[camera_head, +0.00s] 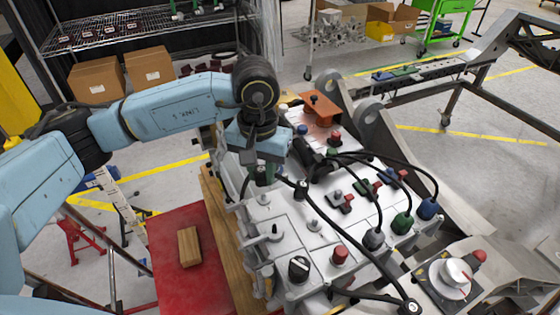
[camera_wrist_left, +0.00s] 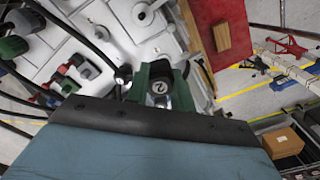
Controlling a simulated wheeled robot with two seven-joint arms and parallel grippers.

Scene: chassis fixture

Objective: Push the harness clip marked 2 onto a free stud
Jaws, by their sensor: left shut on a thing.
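My left gripper (camera_head: 262,175) hangs over the left side of the grey chassis plate (camera_head: 285,215), pointing down. In the left wrist view its green fingers (camera_wrist_left: 160,82) are shut on a black round clip marked 2 (camera_wrist_left: 160,90). In the head view that clip is mostly hidden by the gripper. A black cable leads from it to another dark clip (camera_head: 302,190), which also shows in the left wrist view (camera_wrist_left: 123,74). Bare grey studs stand on the plate, one left of centre (camera_head: 272,232) and one in the middle (camera_head: 313,225). My right gripper is not in view.
Red (camera_head: 340,256), green (camera_head: 402,222) and blue (camera_head: 428,208) connectors and looping black cables crowd the plate's right half. A black knob (camera_head: 299,268) stands near the front. A red table (camera_head: 185,280) with a wooden block (camera_head: 189,246) lies to the left.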

